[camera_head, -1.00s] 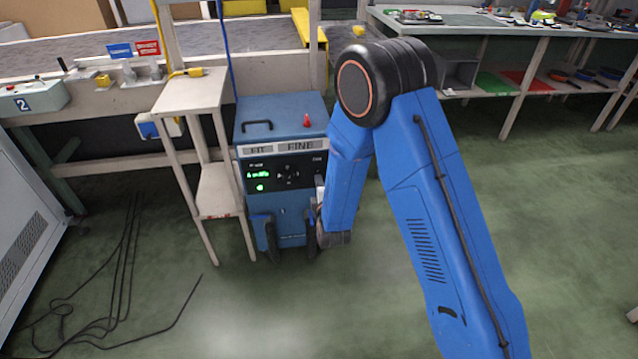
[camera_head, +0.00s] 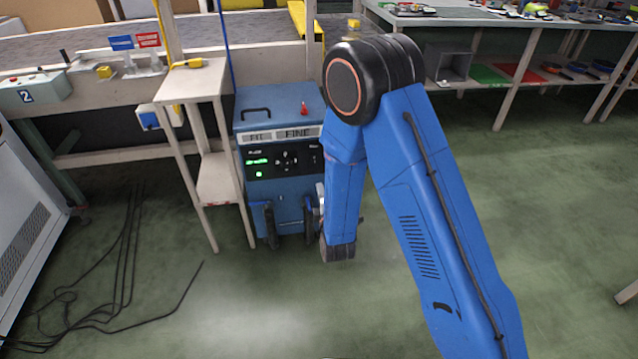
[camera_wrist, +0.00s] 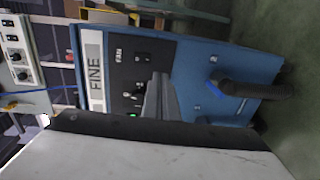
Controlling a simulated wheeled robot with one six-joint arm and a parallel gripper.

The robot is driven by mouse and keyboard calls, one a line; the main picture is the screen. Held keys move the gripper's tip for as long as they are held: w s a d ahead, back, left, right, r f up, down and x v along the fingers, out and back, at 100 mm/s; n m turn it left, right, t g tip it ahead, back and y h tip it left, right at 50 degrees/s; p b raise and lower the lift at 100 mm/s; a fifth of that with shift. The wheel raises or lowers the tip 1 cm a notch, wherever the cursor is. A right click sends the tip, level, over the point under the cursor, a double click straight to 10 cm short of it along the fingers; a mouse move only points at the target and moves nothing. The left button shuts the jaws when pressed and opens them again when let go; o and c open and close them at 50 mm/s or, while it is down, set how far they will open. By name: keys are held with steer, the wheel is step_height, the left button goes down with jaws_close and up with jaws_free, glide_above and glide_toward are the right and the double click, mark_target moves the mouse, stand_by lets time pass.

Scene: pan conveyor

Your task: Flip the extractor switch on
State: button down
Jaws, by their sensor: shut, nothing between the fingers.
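The blue extractor unit (camera_head: 277,104) stands on the floor beside a small beige stand, with a black control panel (camera_head: 284,160) and a FINE label on its front. In the wrist view the extractor (camera_wrist: 215,67) appears turned sideways. A small black rocker switch (camera_wrist: 142,57) sits on the panel next to the word FAN; its position is too small to tell. My gripper (camera_wrist: 160,76) is shut and empty, its tips in front of the panel beside the switch. I cannot tell whether they touch the panel. In the head view my arm hides most of the gripper.
The beige stand (camera_head: 198,82) is close on the extractor's left. Black cables (camera_head: 120,270) lie on the floor at left. A workbench (camera_head: 480,20) stands at back right.

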steer(key=shift+f+v, duration=0.2)
steer(key=shift+v, duration=0.65)
steer(key=shift+f+v, duration=0.2)
steer(key=shift+v, duration=0.6)
steer(key=shift+r, duration=0.1)
steer(key=w+d+r+m+g+h, duration=0.1)
steer(key=w+d+r+m+g, duration=0.15)
steer(key=d+r+m, duration=0.5)
steer(key=s+d+r+m+g, duration=0.4)
steer(key=s+d+r, duration=0.45)
steer(key=r, duration=0.25)
steer(key=s+d+r+m+g+h, duration=0.1)
steer(key=s+d+r+m, duration=0.2)
steer(key=s, duration=0.6)
steer(key=s+d+r+m+g+h, duration=0.1)
steer(key=s+d+r+m+g, duration=0.1)
steer(key=s+d, duration=0.6)
steer(key=s+d+r+m+g+h, duration=0.1)
steer(key=s+d+r+m+g, duration=0.1)
steer(key=s, duration=1)
steer(key=d+r+m, duration=0.1)
steer(key=d+m, duration=0.1)
steer(key=d, duration=0.1)
steer(key=shift+s+d+r, duration=0.2)
steer(key=shift+s+r, duration=0.05)
steer(key=shift+r, duration=0.05)
